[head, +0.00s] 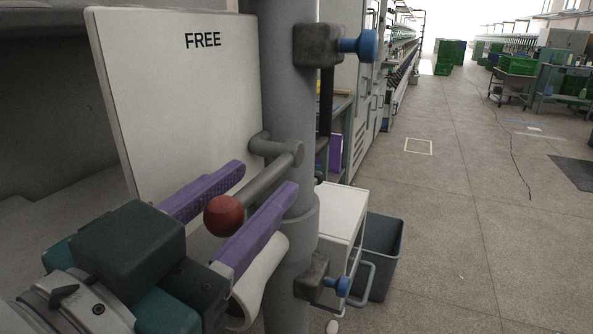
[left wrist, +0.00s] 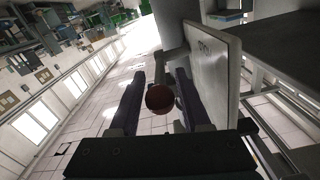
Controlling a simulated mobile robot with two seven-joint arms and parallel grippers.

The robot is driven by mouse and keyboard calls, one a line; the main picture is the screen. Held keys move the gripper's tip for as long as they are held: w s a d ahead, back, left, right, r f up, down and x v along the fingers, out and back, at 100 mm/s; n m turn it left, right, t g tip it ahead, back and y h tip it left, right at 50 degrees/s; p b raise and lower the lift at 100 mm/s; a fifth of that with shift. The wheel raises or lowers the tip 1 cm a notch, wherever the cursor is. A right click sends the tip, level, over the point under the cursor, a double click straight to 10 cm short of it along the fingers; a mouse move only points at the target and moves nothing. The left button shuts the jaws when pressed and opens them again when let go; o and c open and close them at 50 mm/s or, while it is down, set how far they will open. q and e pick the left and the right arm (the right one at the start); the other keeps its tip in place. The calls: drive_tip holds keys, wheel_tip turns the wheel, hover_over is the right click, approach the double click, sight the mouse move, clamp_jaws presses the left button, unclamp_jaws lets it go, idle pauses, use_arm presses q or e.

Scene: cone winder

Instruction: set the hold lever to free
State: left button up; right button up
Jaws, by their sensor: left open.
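The hold lever (head: 260,178) is a grey rod with a red ball knob (head: 224,215) at its end. It comes out of a pivot on the grey post in front of a white plate (head: 180,100). The plate has the word FREE near its top; the lever lies well below that word. My left gripper (head: 268,180) is open, with its purple fingers on either side of the lever and knob. In the left wrist view the red knob (left wrist: 160,98) sits between the two fingers, with gaps visible at both sides. My right gripper is not in view.
The grey post (head: 290,100) carries clamps with blue knobs (head: 366,45), one high and one low. A white cart (head: 340,215) and a dark bin (head: 382,255) stand behind it at the right. The floor farther right is open.

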use_arm(q)
drive_tip(key=shift+x, duration=1)
clamp_jaws()
idle(0.8)
